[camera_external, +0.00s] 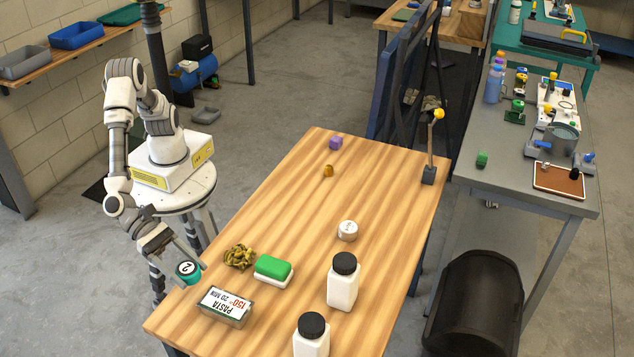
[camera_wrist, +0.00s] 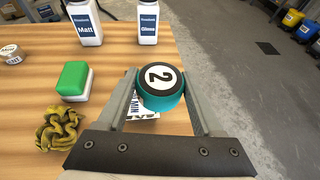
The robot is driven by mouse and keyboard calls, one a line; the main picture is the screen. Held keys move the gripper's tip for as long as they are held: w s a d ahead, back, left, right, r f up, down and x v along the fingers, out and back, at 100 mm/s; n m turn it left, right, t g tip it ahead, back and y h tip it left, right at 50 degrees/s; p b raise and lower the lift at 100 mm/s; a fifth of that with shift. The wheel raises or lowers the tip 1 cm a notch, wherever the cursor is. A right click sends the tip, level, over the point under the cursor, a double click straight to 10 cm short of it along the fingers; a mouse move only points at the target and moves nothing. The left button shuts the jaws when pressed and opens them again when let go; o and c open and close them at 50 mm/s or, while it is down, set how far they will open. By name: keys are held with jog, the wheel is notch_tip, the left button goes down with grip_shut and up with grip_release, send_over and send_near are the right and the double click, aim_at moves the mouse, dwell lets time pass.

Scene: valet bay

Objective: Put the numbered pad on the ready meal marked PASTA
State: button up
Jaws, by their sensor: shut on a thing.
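The numbered pad (camera_external: 188,271) is a teal and black round piece with a white face marked 2. My gripper (camera_external: 182,266) is shut on it near the table's left edge. In the wrist view the pad (camera_wrist: 160,85) sits between the two fingers of my gripper (camera_wrist: 160,95). The ready meal marked PASTA (camera_external: 226,306) is a box with a white printed top, lying on the table to the right of and nearer the camera than the pad. In the wrist view the meal (camera_wrist: 143,112) shows partly behind the pad, which hides much of it.
A dark yellow crumpled cloth (camera_external: 240,256) and a green-topped white block (camera_external: 273,269) lie close to the meal. Two white bottles with black caps (camera_external: 343,284) (camera_external: 311,337) stand to the right.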

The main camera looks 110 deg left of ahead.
jog(key=b, duration=0.2)
send_over(224, 303)
notch_tip(224, 303, down, 4)
jog(key=shift+f, duration=0.15)
jog(key=shift+f+b, duration=0.7)
jog(key=shift+f, duration=1.25)
jog(key=shift+f+b, duration=0.25)
jog(key=shift+b, duration=0.05)
jog(key=o, duration=1.3)
jog(key=shift+r, duration=0.1)
jog(key=shift+r, duration=0.1)
